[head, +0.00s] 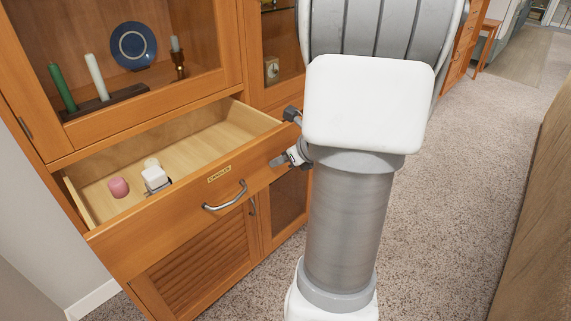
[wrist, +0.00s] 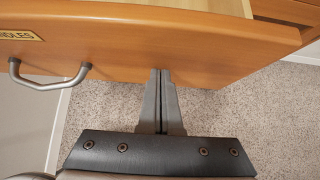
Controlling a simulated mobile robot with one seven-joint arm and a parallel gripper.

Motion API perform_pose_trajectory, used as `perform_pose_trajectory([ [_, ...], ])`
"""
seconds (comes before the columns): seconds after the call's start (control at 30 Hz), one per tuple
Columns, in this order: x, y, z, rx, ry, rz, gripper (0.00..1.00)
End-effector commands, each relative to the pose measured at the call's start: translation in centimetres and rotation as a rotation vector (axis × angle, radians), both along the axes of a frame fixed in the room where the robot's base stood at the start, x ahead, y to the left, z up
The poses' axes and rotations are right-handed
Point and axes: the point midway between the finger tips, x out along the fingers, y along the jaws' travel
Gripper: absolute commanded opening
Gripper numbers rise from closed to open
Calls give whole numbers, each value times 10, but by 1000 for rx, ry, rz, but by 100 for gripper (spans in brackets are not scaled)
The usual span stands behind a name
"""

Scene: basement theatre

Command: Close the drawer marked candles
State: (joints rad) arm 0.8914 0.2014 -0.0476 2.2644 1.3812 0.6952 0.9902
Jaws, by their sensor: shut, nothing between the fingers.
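The drawer marked candles (head: 130,246) is pulled well open from the wooden cabinet. Its front bears a brass label (head: 219,174) and a curved metal handle (head: 226,196). A pink candle (head: 118,187) and small white items (head: 154,178) lie inside. My gripper (head: 276,161) is by the right end of the drawer front, partly hidden by my arm in the head view. In the wrist view my gripper's fingers (wrist: 160,72) are shut and empty, overlapping the lower part of the drawer front (wrist: 205,48), right of the handle (wrist: 48,82). I cannot tell whether they touch it.
The cabinet (head: 150,118) has glass doors above, with candles, a blue plate and a candlestick behind them. Louvred (head: 200,262) and glazed doors are below the drawer. Carpet (head: 450,220) is clear to the right, up to a brown piece (head: 540,220) at the right edge.

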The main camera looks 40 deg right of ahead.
Motion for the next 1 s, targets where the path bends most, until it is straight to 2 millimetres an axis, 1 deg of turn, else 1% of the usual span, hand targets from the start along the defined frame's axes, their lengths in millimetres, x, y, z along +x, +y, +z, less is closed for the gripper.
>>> perform_pose_trajectory([
  [0.03,12,3,0,0,0,7,0],
  [0.17,43,6,1,0,-1,9,0],
  [0.4,110,11,2,1,0,7,0],
  [0.6,162,15,3,1,0,6,0],
  [0.8,202,17,3,1,0,3,0],
  [1.0,228,19,2,0,0,3,0],
])
